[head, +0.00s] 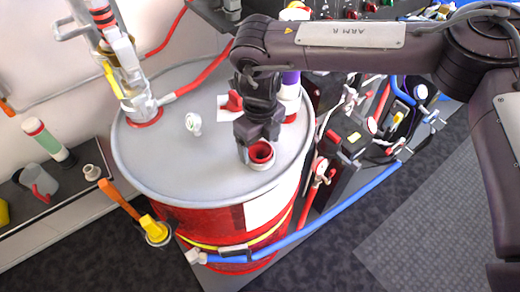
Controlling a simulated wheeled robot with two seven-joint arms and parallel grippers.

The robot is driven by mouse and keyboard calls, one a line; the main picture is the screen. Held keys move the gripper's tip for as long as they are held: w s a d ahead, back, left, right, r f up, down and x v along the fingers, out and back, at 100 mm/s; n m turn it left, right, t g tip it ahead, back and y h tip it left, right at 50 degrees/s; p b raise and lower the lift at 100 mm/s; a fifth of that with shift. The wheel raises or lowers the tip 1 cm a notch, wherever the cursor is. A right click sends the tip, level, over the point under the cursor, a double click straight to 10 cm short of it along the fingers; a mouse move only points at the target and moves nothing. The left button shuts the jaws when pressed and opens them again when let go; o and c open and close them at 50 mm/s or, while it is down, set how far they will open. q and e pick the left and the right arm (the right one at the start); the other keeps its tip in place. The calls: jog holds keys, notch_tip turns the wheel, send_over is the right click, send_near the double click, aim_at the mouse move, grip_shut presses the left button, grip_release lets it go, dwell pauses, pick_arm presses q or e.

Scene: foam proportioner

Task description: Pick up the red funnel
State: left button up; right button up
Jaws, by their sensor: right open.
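A round red cup-like mouth with a pale rim (261,154), which looks like the red funnel, stands on the grey lid of the red drum (190,217). Its lower part is hidden, so I cannot tell how it is seated. My right gripper (257,146) is open and points down right at it, its dark fingers overlapping the far edge of the mouth. I cannot tell whether they touch it. A smaller red piece (233,102) lies on a white patch on the lid, just behind the gripper. My left gripper is not in view.
A pump with pale pipes (138,95) rises from the lid's left. A small gauge (193,123) stands in the middle. A purple-and-white container (290,85) is close behind my right gripper. Hoses and valves (370,125) crowd the right. The lid's front left is clear.

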jog(key=shift+f, duration=0.15)
jog(key=c, duration=1.1)
jog(key=shift+o, duration=0.2)
